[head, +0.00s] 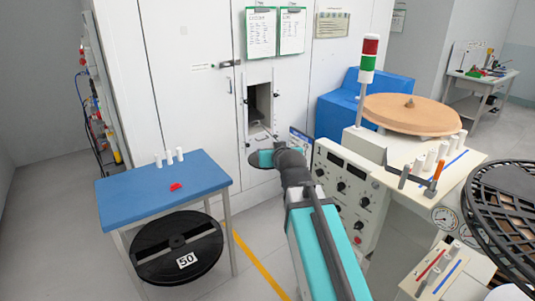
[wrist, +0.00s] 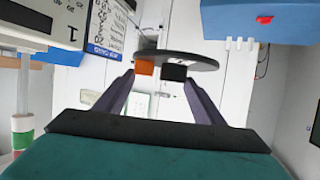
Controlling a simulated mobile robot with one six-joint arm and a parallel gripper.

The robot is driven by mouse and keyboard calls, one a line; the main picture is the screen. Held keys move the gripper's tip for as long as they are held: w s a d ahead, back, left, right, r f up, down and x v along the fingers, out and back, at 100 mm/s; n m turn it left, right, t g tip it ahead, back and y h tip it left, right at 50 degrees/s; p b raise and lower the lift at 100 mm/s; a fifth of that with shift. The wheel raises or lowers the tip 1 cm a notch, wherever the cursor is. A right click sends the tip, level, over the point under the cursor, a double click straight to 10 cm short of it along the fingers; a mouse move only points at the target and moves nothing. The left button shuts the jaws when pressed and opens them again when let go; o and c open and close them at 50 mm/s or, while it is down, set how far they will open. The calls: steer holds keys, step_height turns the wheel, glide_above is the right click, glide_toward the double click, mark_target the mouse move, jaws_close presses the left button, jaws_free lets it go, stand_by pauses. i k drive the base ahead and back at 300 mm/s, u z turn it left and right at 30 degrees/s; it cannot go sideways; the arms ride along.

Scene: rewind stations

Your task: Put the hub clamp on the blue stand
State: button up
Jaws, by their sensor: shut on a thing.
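The hub clamp appears to be the dark round disc at the end of my arm (head: 258,165); it also shows in the wrist view (wrist: 205,62). My gripper (wrist: 160,72) is shut on its near edge, with an orange block and a black block at the fingertips. The disc is held in the air, apart from any surface. The blue stand (head: 140,200) is a blue-topped table to the left of my gripper in the head view. It also shows at the top right of the wrist view (wrist: 225,20). The fingertips are hard to see in the head view.
Several white pegs (head: 170,157) stand at the stand's back edge, and a red piece (head: 176,187) lies near its middle. A black reel marked 50 (head: 165,255) is below. A control console (head: 345,190) is close on the right. The stand's left and front top is clear.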

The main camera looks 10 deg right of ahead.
mark_target(130, 200)
steer(key=u, duration=1.5)
steer(key=i, duration=1.2)
steer(key=u, duration=0.75)
